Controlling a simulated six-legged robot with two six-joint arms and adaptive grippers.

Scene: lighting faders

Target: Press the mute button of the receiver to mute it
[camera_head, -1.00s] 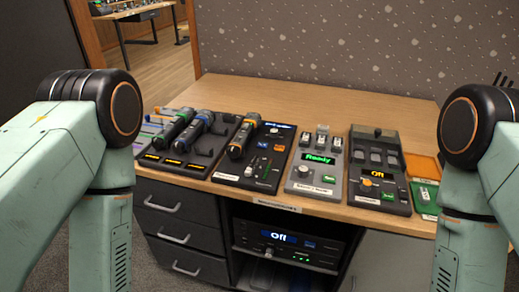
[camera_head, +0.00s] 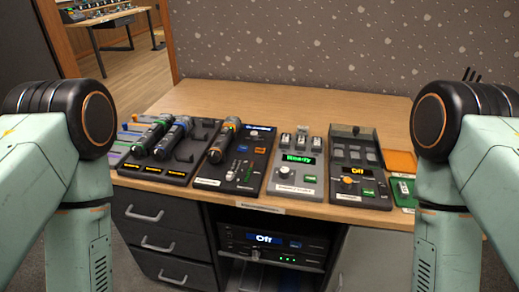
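No label I can read names the receiver. A black panel (camera_head: 247,172) on the desk holds an orange-ringed handheld microphone (camera_head: 224,139), a small blue-lit display (camera_head: 261,129), small orange and blue buttons and sliders. Under the desktop, a black rack unit (camera_head: 310,247) has a blue-lit display (camera_head: 264,239) reading "Off", a small blue button (camera_head: 295,244) and green lights. I cannot tell which button is mute. Only my arm links show at the left and right edges. Both grippers are out of view, and no part of my arms touches the devices.
A tray with two more microphones (camera_head: 172,139) lies on the desk's left. A grey device (camera_head: 297,182) reads "Ready"; a dark device (camera_head: 358,191) reads "Off". Orange and green trays (camera_head: 401,163) lie at right. Drawers (camera_head: 160,230) fill the left below. The desktop behind is clear.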

